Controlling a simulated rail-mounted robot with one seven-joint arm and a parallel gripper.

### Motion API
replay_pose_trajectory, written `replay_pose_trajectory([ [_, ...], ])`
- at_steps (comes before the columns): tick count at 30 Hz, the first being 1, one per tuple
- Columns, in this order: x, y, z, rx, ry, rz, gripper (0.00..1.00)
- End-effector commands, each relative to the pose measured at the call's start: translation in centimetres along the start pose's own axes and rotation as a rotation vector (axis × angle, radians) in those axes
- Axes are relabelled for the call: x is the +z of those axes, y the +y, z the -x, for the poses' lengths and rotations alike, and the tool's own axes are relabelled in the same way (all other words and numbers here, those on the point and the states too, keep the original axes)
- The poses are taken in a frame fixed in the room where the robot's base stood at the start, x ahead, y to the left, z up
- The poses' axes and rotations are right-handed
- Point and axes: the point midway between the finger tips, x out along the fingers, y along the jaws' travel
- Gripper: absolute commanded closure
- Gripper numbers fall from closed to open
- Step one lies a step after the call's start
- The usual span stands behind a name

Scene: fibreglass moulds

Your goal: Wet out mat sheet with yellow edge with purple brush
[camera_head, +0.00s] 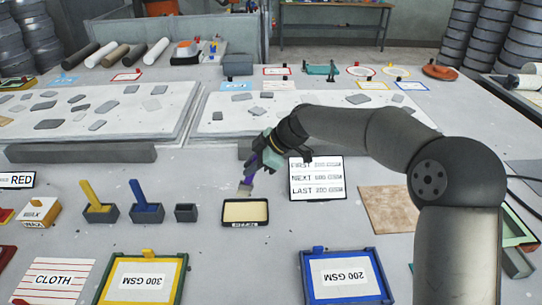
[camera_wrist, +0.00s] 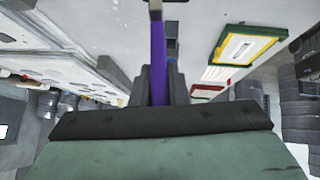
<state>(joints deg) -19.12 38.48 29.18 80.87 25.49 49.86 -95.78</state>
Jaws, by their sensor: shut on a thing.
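My gripper (camera_head: 262,152) is shut on the purple brush (camera_head: 251,168). The brush points down, slightly tilted, with its pale bristle end just above the back edge of the resin tray (camera_head: 246,224); contact cannot be told. In the wrist view the purple handle (camera_wrist: 158,65) stands between my fingers (camera_wrist: 160,88). A small white sheet with a yellow edge (camera_head: 396,72) lies far back on the table, right of centre.
Blue-handled (camera_head: 138,192) and yellow-handled (camera_head: 88,192) tools stand in dark holders left of the resin. A blue-framed 200 GSM tray (camera_head: 307,290) is at the front. Low grey bars cross behind.

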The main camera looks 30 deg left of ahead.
Motion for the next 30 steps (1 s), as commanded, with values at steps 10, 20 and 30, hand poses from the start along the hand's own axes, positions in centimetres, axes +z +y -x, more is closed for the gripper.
replay_pose_trajectory([
  [10,0.6,-0.7,-1.5,-0.001,0.008,0.011,1.00],
  [20,2.8,-1.2,-4.1,-0.001,0.008,0.009,1.00],
  [30,3.4,-1.4,-4.9,0.000,0.008,0.010,1.00],
])
